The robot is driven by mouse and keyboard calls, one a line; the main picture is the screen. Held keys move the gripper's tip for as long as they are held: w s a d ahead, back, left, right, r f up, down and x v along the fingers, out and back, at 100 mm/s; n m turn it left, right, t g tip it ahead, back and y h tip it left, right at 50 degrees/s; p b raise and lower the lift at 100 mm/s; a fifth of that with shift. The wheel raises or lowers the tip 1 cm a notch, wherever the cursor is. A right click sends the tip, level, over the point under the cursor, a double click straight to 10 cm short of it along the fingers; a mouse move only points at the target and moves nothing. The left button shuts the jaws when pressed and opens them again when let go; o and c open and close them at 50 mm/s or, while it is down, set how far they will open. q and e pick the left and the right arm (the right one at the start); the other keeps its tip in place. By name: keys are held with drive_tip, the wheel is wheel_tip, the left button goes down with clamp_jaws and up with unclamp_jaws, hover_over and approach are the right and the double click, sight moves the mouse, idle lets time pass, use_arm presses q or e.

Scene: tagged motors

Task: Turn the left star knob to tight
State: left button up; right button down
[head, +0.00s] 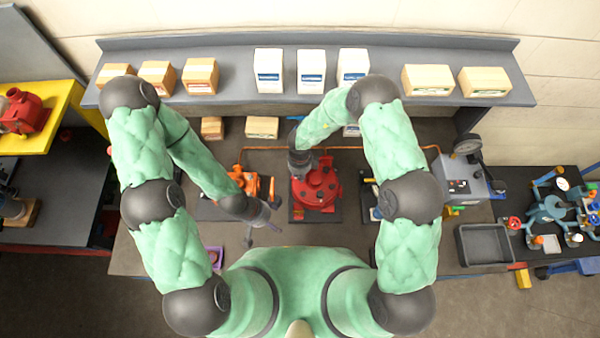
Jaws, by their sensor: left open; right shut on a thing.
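A round red unit (318,188) stands on a dark base plate at the middle of the bench, with small dark parts on its top. My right gripper (301,168) points down at the unit's upper left and is shut there. The arm and gripper hide what it grips; the place fits the left star knob, but I cannot see the knob's shape or its setting. My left gripper (272,226) is open and empty, lower left of the red unit and apart from it.
An orange device (260,187) sits left of the red unit. A grey box (463,178) and an empty dark tray (484,244) are at right. A shelf (228,95) with several cartons runs along the back. A purple tray (216,257) lies at the front left.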

drive_tip(key=m, duration=0.3)
drive_tip(key=shift+w+r+m, duration=0.2)
drive_tip(key=shift+w+m, duration=0.05)
drive_tip(key=shift+m, duration=0.05)
drive_tip(key=m, duration=0.3)
drive_tip(key=shift+m, duration=0.4)
drive_tip(key=m+b, duration=0.1)
drive_tip(key=m, duration=0.2)
drive_tip(key=shift+m, duration=0.3)
drive_tip(key=m, duration=0.3)
drive_tip(key=shift+w+m+b, duration=0.1)
drive_tip(key=shift+m+b, duration=0.2)
drive_tip(key=shift+b, duration=0.05)
drive_tip(key=m+b, duration=0.1)
drive_tip(key=m, duration=0.2)
drive_tip(key=shift+m, duration=0.3)
drive_tip(key=m+b, duration=0.1)
drive_tip(key=m, duration=0.2)
drive_tip(key=shift+m, duration=0.3)
drive_tip(key=m+b, duration=0.2)
drive_tip(key=m, duration=0.4)
drive_tip(key=shift+r, duration=0.1)
